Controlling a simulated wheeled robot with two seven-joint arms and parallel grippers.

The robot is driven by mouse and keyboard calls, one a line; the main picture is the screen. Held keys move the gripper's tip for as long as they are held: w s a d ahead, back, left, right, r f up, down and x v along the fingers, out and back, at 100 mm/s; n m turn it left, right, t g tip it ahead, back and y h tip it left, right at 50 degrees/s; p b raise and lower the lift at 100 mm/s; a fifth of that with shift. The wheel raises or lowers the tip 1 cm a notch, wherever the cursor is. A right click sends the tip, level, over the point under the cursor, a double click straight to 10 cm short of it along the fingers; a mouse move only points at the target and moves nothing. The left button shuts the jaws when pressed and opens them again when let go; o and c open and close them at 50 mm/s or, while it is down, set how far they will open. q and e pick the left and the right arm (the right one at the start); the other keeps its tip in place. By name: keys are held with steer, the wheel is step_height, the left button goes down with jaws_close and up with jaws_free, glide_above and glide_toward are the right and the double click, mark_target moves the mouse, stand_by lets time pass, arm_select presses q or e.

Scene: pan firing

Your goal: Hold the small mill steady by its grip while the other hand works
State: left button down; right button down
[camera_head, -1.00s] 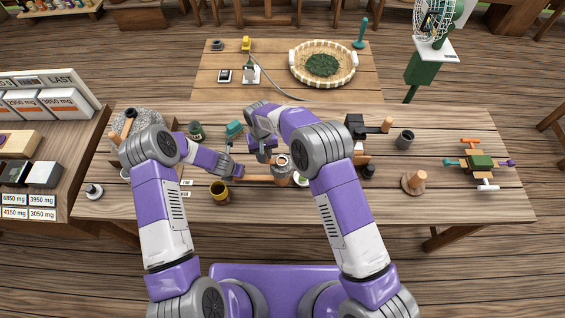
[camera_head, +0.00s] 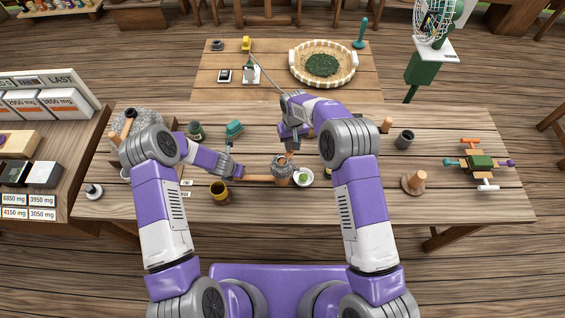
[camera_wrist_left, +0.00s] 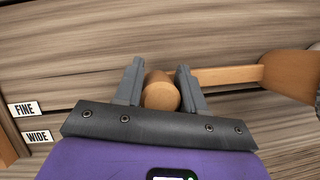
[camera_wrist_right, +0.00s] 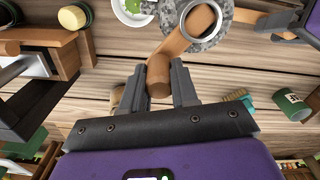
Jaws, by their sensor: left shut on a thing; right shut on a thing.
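My right gripper (camera_head: 291,140) is shut on the mill's wooden crank, behind the mill. In the right wrist view the crank (camera_wrist_right: 186,35) runs from the mill's top to a knob (camera_wrist_right: 158,76) between the fingers. The mill's inside is hidden.
A white saucer (camera_head: 310,181) with something green stands right beside the mill. A yellow-brown cup (camera_head: 219,192) is in front of my left gripper. A green jar (camera_head: 195,130) and a teal brush (camera_head: 234,128) lie behind. The front right of the table is fairly clear.

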arm_select(q)
steer(key=shift+a, duration=0.1)
arm_select(e)
steer(key=s+d, duration=0.2)
steer(key=s, duration=0.1)
steer(key=shift+d+r, duration=0.1)
steer(key=shift+d, duration=0.1)
steer(key=c, duration=0.8)
jaws_free()
step_height(320, 180, up, 34)
steer(key=shift+s+r, duration=0.1)
steer(key=shift+r, duration=0.05)
arm_select(q)
steer(key=c, duration=0.6)
jaws_free()
